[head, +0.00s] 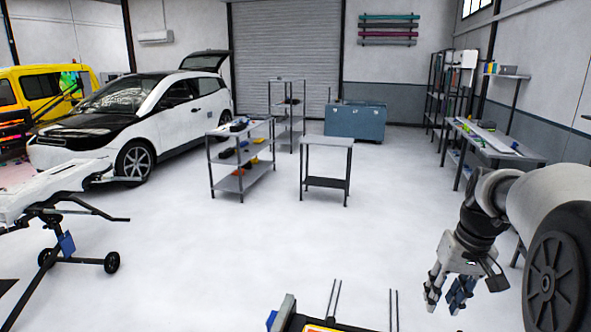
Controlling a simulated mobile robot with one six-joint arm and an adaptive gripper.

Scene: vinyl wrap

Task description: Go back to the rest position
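My gripper (449,297) hangs at the lower right of the head view, pointing down, at the end of my grey and white arm. Its fingers look spread apart, with nothing seen between them. It is in the air over the pale floor, apart from the furniture around it. The task names no other object.
A workbench (513,157) runs along the right wall. A small table (326,141) and a shelf cart (240,166) stand mid-room. A white car (160,115) and a stand with a white panel (62,190) are left. The central floor (240,255) is clear.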

